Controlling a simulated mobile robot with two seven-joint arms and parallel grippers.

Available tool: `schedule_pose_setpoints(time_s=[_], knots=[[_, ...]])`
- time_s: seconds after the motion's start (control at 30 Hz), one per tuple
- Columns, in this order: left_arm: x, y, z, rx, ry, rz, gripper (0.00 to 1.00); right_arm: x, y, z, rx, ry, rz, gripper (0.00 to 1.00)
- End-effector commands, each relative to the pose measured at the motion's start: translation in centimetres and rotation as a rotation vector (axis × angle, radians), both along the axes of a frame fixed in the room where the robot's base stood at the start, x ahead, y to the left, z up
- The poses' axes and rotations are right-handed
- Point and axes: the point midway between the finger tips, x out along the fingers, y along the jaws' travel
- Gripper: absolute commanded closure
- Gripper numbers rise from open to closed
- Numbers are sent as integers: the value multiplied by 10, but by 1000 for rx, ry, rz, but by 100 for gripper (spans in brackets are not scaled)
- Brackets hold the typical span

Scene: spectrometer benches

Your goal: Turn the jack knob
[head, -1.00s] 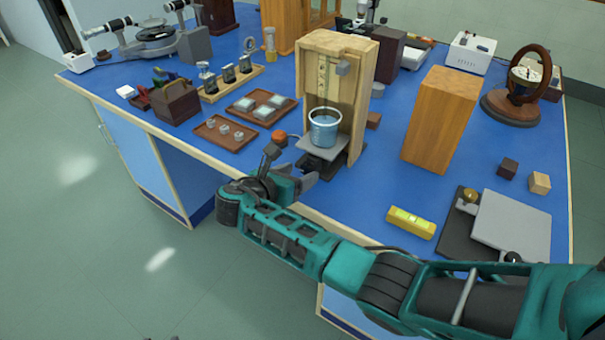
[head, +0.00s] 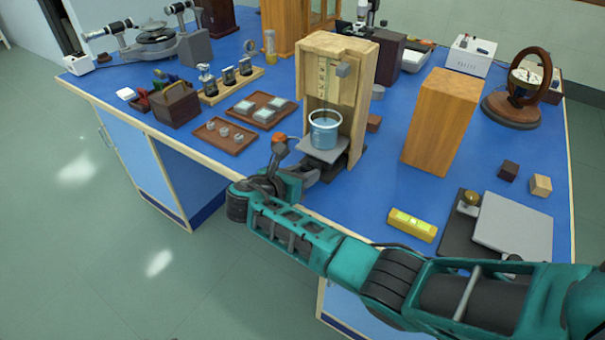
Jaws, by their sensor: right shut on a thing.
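The small lab jack (head: 323,150) stands at the foot of a tall wooden stand, its grey top plate under a glass beaker of bluish liquid (head: 325,129). My right gripper (head: 308,174) is at the jack's front left side, low over the bench edge. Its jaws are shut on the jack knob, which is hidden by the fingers. My left gripper is out of view.
The wooden stand (head: 365,75) rises behind the beaker. A tray with small glass pieces (head: 240,146) lies to the left. A wooden block (head: 440,120), a yellow level (head: 411,225) and a grey plate (head: 512,224) are to the right. Blue bench top is clear between them.

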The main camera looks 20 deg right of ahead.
Motion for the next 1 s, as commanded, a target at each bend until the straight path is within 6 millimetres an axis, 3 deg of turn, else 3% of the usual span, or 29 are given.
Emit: schedule_pose_setpoints(time_s=[0.13, 0.47, 1.0], knots=[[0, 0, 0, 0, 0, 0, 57, 0, 0, 0, 0, 2, -1, 93], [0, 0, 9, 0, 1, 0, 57, -1, 0, 1, 36, -43, -1, 93], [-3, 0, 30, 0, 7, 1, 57, -3, -1, -1, 268, -340, -1, 93]])
